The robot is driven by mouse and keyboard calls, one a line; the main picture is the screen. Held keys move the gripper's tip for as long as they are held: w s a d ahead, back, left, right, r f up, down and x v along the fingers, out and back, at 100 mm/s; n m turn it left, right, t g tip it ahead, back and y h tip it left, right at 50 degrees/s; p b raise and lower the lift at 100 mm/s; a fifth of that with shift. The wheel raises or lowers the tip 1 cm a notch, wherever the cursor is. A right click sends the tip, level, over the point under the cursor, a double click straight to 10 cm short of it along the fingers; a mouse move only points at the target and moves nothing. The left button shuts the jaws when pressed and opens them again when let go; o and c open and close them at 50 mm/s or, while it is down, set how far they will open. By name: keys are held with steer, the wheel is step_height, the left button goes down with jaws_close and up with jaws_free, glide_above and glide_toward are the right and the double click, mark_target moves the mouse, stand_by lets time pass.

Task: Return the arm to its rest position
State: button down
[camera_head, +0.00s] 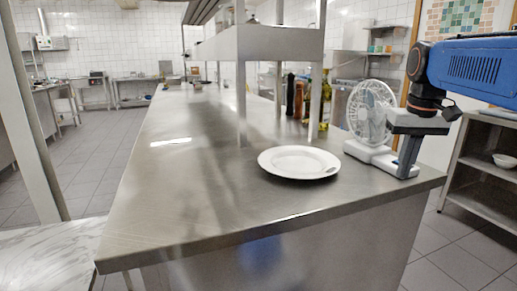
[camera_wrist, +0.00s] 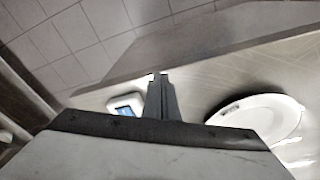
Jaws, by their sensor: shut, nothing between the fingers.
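My gripper (camera_head: 404,172) hangs down over the right end of the steel counter (camera_head: 190,165), below my blue arm. In the wrist view its fingers (camera_wrist: 157,77) are together with nothing between them. In the head view the fingers overlap the white base of a small fan (camera_head: 371,112); I cannot tell whether they touch it. A white round plate (camera_head: 299,162) lies on the counter to the left of the gripper, apart from it. The plate also shows at the right in the wrist view (camera_wrist: 262,112).
A raised steel shelf (camera_head: 262,43) on posts stands over the counter behind the plate. Dark bottles (camera_head: 290,94) stand under it. The counter's left part is clear.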

steer(key=s+a+f+t, duration=0.1)
steer(key=s+a+f, duration=0.1)
steer(key=s+f, duration=0.4)
steer(key=s+a+f+n+t, duration=0.1)
steer(key=s+a+f, duration=0.2)
steer(key=s+f, duration=0.4)
steer(key=s+a+f+t, duration=0.1)
steer(key=s+a+f, duration=0.2)
steer(key=s+f, duration=0.4)
steer(key=shift+f, duration=0.9)
